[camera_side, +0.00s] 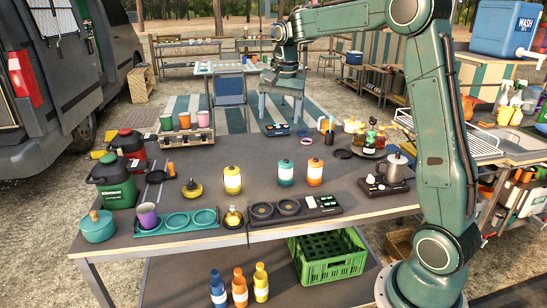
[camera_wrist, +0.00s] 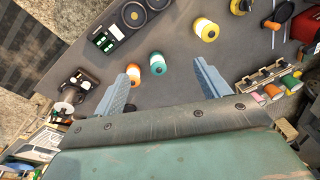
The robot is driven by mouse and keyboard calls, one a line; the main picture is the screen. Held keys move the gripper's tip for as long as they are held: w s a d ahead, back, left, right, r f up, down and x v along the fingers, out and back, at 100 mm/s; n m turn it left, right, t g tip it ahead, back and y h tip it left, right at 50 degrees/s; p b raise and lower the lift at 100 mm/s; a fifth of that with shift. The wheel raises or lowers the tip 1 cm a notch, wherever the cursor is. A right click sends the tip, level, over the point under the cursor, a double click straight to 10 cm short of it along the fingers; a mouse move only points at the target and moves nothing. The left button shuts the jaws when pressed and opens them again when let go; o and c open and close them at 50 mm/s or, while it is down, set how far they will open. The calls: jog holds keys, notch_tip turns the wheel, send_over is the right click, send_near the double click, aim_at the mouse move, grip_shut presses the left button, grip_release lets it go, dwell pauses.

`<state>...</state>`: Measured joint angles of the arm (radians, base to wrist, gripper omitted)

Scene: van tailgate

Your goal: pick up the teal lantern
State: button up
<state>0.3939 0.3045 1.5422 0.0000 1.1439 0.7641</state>
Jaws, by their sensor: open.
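The teal lantern (camera_side: 286,172) stands upright on the grey table between a yellow lantern (camera_side: 232,180) and an orange lantern (camera_side: 315,172). In the wrist view the teal lantern (camera_wrist: 157,63) shows from above, between the two fingertips in the picture, closer to the left one. My gripper (camera_wrist: 165,66) is open and empty. In the side view my gripper (camera_side: 289,68) is high above the far edge of the table, well clear of the lanterns. The orange lantern (camera_wrist: 132,73) lies right beside the left finger in the wrist view. The yellow lantern (camera_wrist: 206,30) is clear.
A black two-burner stove (camera_side: 295,210) stands in front of the lanterns. A kettle (camera_side: 395,167) on a black base is to their right. Cups on a rack (camera_side: 185,137) stand at the back left. The table around the teal lantern is bare; the orange lantern is its close neighbour.

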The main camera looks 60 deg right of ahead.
aim_at(286, 160)
jog(key=w+d+f+m+g, duration=0.1)
jog(key=w+d+f+m, duration=0.2)
jog(key=d+f, duration=0.35)
jog(key=w+d+f+m+g, duration=0.1)
jog(key=w+d+f+m, duration=0.15)
jog(key=d+f, duration=0.35)
jog(key=shift+m+y, duration=0.25)
jog(key=shift+y, duration=0.05)
jog(key=shift+s+d+f, duration=0.1)
jog(key=shift+d+f, duration=0.1)
jog(key=shift+f, duration=1.75)
jog(key=shift+s+d+f, duration=0.1)
jog(key=shift+d+f, duration=0.05)
jog(key=shift+f, duration=1.75)
jog(key=shift+w+f, duration=0.1)
jog(key=shift+f, duration=2.5)
jog(key=c, duration=1.1)
jog(key=shift+r, duration=0.15)
jog(key=shift+c, duration=0.2)
